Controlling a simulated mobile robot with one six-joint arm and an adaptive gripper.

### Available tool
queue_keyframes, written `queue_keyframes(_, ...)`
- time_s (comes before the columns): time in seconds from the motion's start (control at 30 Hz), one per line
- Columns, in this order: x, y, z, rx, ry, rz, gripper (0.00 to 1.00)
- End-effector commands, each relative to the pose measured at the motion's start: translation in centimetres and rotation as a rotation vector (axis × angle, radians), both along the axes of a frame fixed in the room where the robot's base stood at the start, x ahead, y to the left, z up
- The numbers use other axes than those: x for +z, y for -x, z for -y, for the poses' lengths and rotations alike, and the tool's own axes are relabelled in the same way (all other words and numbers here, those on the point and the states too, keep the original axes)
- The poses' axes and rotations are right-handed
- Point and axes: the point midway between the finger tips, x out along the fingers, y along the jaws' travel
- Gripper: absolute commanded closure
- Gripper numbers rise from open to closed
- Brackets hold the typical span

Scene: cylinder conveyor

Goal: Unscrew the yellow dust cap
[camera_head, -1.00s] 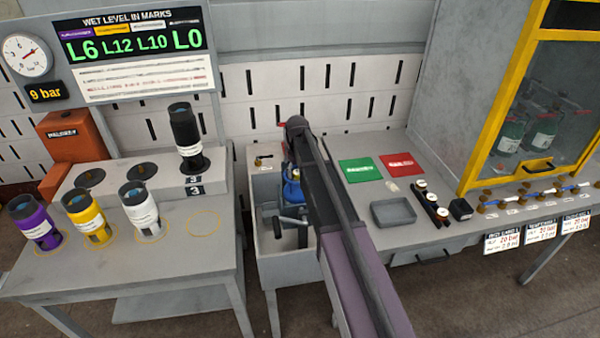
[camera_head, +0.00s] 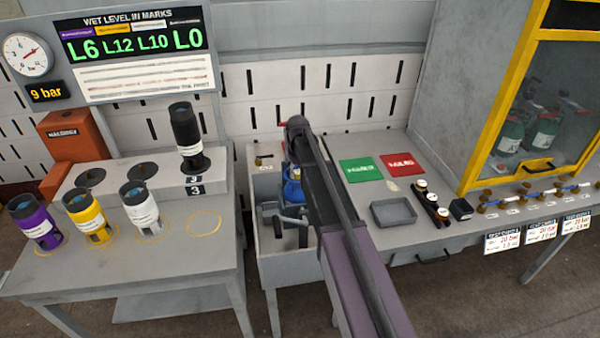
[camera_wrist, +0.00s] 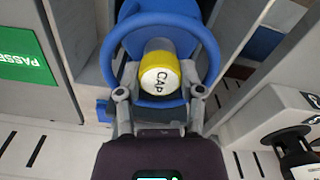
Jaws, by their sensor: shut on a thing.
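The yellow dust cap (camera_wrist: 158,72), with a white face marked CAP, sits in the middle of the blue ring (camera_wrist: 206,50) in the wrist view. My gripper (camera_wrist: 158,82) has one finger on each side of the cap and is shut on it. The parts behind the cap, where it meets the valve, are hidden. In the head view the blue cylinder (camera_head: 293,191) stands in the grey bay, partly covered by my arm.
A green card (camera_head: 361,172), a red card (camera_head: 402,166) and a grey tray (camera_head: 394,226) lie on the bench to the right. Several coloured canisters, such as the yellow one (camera_head: 87,213), stand on the left table.

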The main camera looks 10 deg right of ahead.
Motion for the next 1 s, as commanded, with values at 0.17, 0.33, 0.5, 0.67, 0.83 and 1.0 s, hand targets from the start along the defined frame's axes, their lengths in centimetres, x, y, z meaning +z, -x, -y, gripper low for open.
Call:
queue_keyframes(0.17,0.0,0.01,0.0,0.075,0.0,0.0,1.0)
queue_keyframes(0.33,0.01,0.01,-0.01,0.205,0.0,0.0,1.0)
queue_keyframes(0.5,0.02,0.01,-0.02,0.338,0.0,0.0,1.0)
queue_keyframes(0.67,0.03,0.02,-0.01,0.456,-0.001,0.0,1.0)
queue_keyframes(0.83,0.03,0.02,-0.03,0.516,-0.001,0.0,1.0)
queue_keyframes(1.0,0.03,0.02,-0.04,0.519,-0.001,0.0,1.0)
